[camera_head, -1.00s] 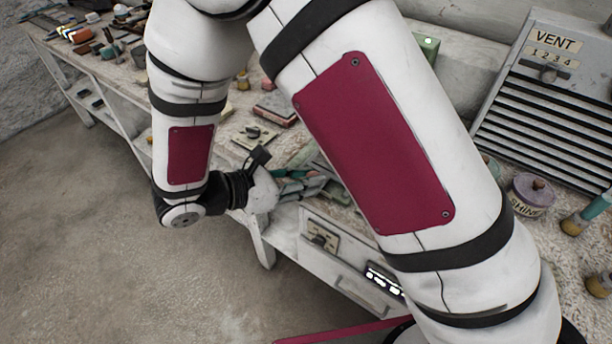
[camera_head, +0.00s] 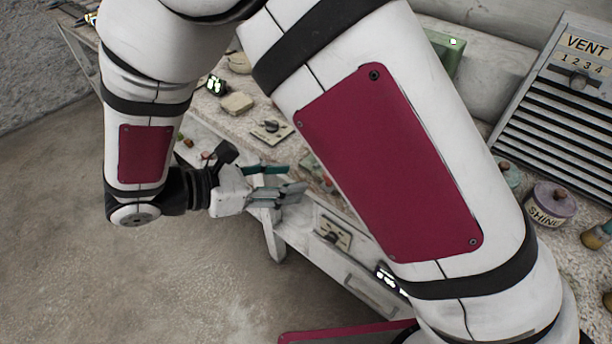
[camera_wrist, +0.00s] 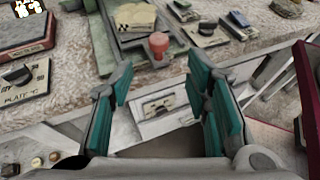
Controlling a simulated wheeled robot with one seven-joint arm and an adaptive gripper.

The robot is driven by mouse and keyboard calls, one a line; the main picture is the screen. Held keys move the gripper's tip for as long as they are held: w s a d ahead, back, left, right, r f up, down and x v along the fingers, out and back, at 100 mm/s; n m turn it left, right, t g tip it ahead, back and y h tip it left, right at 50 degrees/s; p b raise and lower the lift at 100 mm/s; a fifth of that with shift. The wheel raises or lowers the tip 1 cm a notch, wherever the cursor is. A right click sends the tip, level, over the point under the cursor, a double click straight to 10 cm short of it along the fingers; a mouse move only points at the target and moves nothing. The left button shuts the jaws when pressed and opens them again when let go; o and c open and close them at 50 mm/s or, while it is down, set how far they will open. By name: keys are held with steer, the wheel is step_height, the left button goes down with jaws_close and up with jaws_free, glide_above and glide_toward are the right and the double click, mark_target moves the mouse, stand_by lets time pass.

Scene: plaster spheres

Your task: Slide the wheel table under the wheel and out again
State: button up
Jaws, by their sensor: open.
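My gripper (camera_head: 288,188) is open and empty, its fingers reaching over the front edge of the bench in the head view. In the wrist view its teal-padded fingers (camera_wrist: 160,75) stand apart on both sides of the picture. Beyond them, between the tips in the picture, a red knob (camera_wrist: 158,45) stands at the near end of a grey-green fixture (camera_wrist: 113,45) on the bench. A pale patterned piece (camera_wrist: 134,17) lies on that fixture. I cannot tell whether this is the wheel table. No wheel is clearly visible; my arm hides much of the bench in the head view.
A small control plate with a dark knob (camera_head: 271,130) lies on the bench (camera_head: 215,125). A grey VENT box (camera_head: 560,100) and a SHINE jar (camera_head: 548,204) stand at the right. The floor (camera_head: 190,290) in front is clear.

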steer(key=shift+v, duration=1.85)
steer(key=s+d+r+m+g+y+p, duration=0.1)
steer(key=s+d+r+m+g+y, duration=0.15)
steer(key=d+r+m, duration=0.45)
steer(key=s+d+r+m+g+y+p, duration=0.1)
steer(key=s+d+r+m+g+y, duration=0.15)
steer(key=d+r, duration=0.4)
steer(key=s+d+r+m+t+y+p, duration=0.3)
steer(key=s+d+r+m+y, duration=0.3)
steer(key=s+d+m, duration=0.3)
steer(key=s+m+t+y, duration=0.1)
steer(key=m, duration=0.3)
steer(key=shift+d, duration=0.3)
steer(key=shift+s, duration=0.1)
